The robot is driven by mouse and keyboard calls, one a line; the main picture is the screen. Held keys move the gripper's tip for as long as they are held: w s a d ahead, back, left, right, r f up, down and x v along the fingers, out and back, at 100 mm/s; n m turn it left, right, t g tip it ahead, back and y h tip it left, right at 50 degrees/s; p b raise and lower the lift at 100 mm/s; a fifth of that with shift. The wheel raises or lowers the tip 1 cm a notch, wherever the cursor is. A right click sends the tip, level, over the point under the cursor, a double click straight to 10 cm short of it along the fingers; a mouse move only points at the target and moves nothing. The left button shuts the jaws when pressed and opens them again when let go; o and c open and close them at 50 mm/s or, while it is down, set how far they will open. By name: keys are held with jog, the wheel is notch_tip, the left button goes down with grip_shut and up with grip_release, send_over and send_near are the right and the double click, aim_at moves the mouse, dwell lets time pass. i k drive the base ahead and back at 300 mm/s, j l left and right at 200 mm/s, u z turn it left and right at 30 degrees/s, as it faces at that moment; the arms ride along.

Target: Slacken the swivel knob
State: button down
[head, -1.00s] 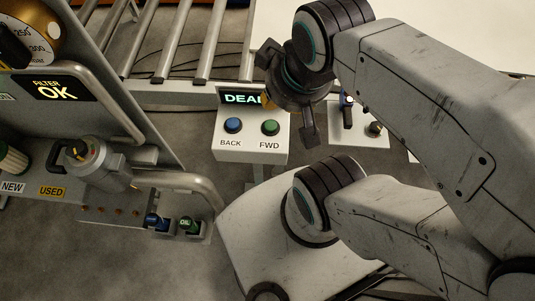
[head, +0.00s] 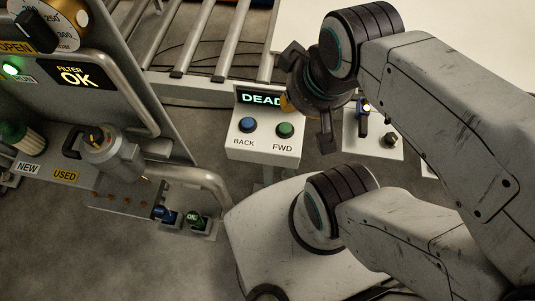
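My gripper (head: 307,100) hangs in the upper middle, with its dark fingers spread apart and nothing seen between them. It is above and in front of the right edge of the button box. No part is labelled as the swivel knob, so I cannot tell for sure which it is. A small dark knob (head: 390,139) stands on a pale plate (head: 372,149) right of my gripper, apart from it. A dark upright lever with a blue part (head: 362,112) stands beside that knob. A black knob (head: 36,31) also shows on the panel at the top left.
A button box (head: 265,153) with a blue BACK button (head: 248,125), a green FWD button (head: 285,130) and a "DEAD" display stands below my gripper. A roller conveyor (head: 199,38) lies behind. The filter machine (head: 120,85) with its pipe rail (head: 190,177) fills the left.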

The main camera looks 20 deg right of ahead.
aim_at(390, 138)
jog(key=k+z, duration=0.1)
jog(key=z, duration=1.4)
